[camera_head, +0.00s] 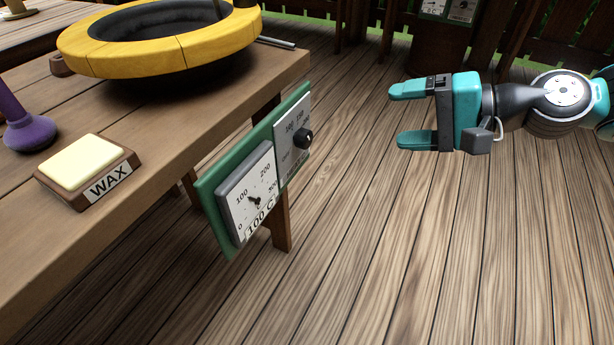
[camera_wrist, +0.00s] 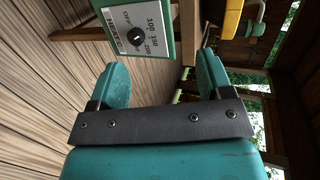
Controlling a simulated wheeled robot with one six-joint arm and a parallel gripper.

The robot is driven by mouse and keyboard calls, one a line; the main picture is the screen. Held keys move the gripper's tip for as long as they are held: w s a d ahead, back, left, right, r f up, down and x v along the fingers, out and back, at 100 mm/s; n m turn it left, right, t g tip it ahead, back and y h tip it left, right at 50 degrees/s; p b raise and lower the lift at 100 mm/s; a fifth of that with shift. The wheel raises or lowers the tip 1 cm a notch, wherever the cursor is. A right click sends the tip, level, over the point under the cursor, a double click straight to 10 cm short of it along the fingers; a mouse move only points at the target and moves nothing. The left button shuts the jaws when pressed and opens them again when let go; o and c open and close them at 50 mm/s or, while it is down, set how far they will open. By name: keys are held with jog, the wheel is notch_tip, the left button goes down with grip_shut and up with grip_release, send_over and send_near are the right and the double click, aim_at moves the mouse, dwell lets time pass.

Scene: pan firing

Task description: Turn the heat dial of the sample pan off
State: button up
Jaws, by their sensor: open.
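The heat dial is a round black knob (camera_head: 302,138) on a white plate (camera_head: 286,122) on the green panel (camera_head: 228,243) at the table's side. In the wrist view the knob (camera_wrist: 138,37) is ahead of my fingers, on a plate marked OFF, 100, 150 and 200. I cannot tell which mark it points to. A gauge (camera_head: 240,185) beside it shows "100 C". My gripper (camera_head: 398,116) is open and empty, right of the knob and apart from it. Its fingers also show in the wrist view (camera_wrist: 162,65). A dark pan with a yellow rim (camera_head: 200,52) sits above on the table.
The wooden table (camera_head: 170,125) holds a WAX block (camera_head: 85,162) and a purple-handled tool (camera_head: 25,131) at the left. A table leg (camera_head: 281,225) stands below the panel. The space between my gripper and the knob is clear, over the plank floor (camera_head: 400,250).

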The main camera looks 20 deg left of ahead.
jog(key=w+a+f+m+t+y+b, duration=0.1)
jog(key=w+f+m+y+b, duration=0.2)
jog(key=f, duration=0.5)
jog(key=w+a+f+m+t+y+b, duration=0.1)
jog(key=w+f+m+b, duration=0.2)
jog(key=f+b, duration=0.35)
jog(key=p, duration=1)
send_near(309, 141)
jog(key=a, duration=0.9)
jog(key=shift+w, duration=0.35)
jog(key=shift+w+a, duration=0.1)
jog(key=shift+a, duration=0.65)
jog(key=c, duration=0.9)
